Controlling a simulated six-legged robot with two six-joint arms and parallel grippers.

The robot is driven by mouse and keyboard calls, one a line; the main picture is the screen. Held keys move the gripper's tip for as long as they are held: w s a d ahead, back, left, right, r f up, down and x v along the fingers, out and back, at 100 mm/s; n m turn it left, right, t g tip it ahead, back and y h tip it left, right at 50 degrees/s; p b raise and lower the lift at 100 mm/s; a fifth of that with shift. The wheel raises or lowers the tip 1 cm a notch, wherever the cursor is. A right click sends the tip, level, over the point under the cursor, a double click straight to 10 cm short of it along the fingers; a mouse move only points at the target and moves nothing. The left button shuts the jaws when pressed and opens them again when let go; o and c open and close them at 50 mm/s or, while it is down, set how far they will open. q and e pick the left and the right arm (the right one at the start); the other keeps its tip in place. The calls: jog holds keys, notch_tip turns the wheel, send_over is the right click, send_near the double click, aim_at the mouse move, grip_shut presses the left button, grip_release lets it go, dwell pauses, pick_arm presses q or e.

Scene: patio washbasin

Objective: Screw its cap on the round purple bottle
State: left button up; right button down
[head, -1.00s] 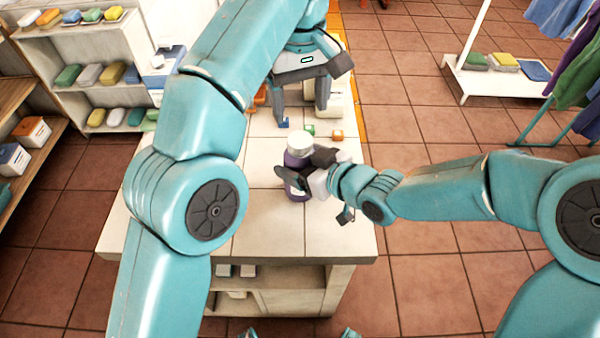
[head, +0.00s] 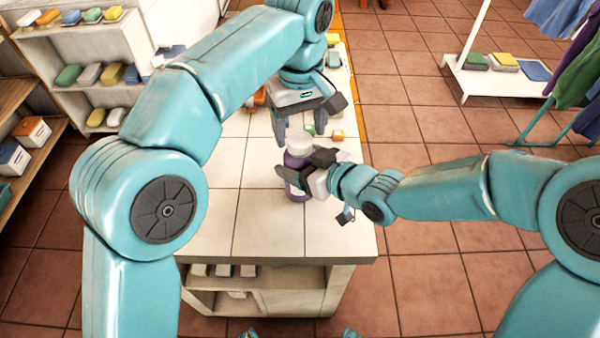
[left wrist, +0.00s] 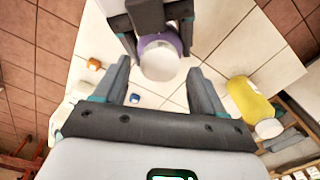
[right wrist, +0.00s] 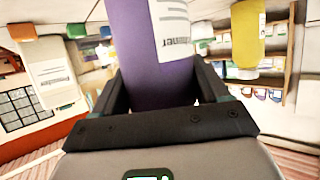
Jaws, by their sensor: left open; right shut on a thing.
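The round purple bottle (head: 296,188) stands upright on the tiled counter. My right gripper (head: 303,172) is shut around its body from the right. A white round cap (head: 299,144) sits on top of the bottle; I cannot tell how tightly it is seated. My left gripper (head: 301,128) is open and points down, close above and slightly behind the cap. In the left wrist view the cap (left wrist: 160,61) lies between and just beyond the open fingers, with purple bottle (left wrist: 158,40) around it. The right wrist view shows the bottle's purple side (right wrist: 140,60) and white label between the fingers.
A small orange block (head: 337,135) and a green one (head: 309,130) lie behind the bottle. A yellow bottle (left wrist: 246,99) shows in the left wrist view. The counter's front tiles (head: 215,220) are clear. Shelves (head: 85,85) stand at the left.

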pick_arm(q)
jog(key=shift+f, duration=1.05)
